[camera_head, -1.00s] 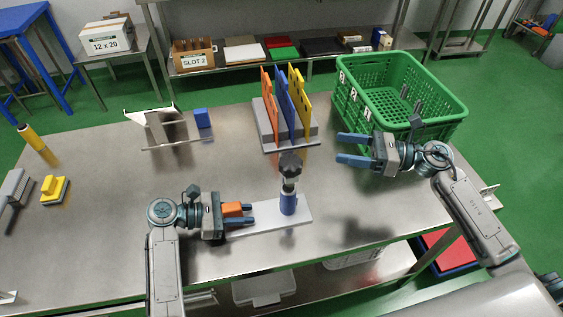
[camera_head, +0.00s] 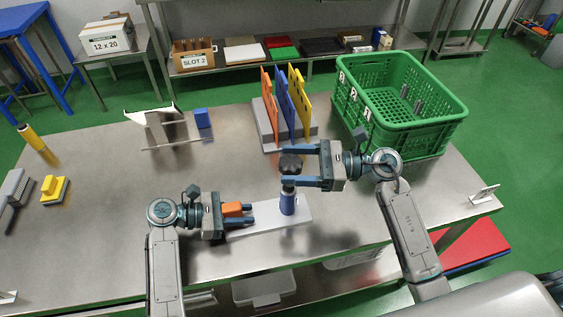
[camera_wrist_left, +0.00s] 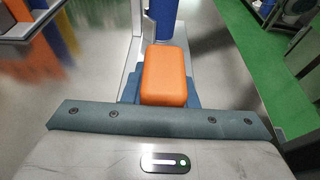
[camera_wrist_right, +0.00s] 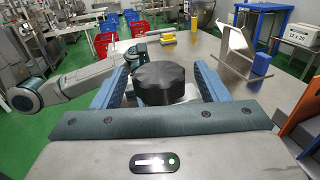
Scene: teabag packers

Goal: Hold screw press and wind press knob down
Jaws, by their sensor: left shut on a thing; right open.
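The screw press stands on the table with a white base plate (camera_head: 262,221), a blue cylinder (camera_head: 288,204) and a dark knob (camera_head: 290,163) on top. An orange block (camera_head: 233,209) sits at the base's left end; it also shows in the left wrist view (camera_wrist_left: 165,75). My left gripper (camera_head: 246,214) is shut on the orange block. My right gripper (camera_head: 299,164) is open at knob height. In the right wrist view the black knob (camera_wrist_right: 159,83) lies between the two blue fingers, with gaps visible at its sides.
A rack with orange, blue and yellow boards (camera_head: 285,104) stands close behind the press. A green crate (camera_head: 400,125) is at the back right. A metal stand (camera_head: 160,128) with a blue block (camera_head: 202,118) is at the back left. The table's front right is clear.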

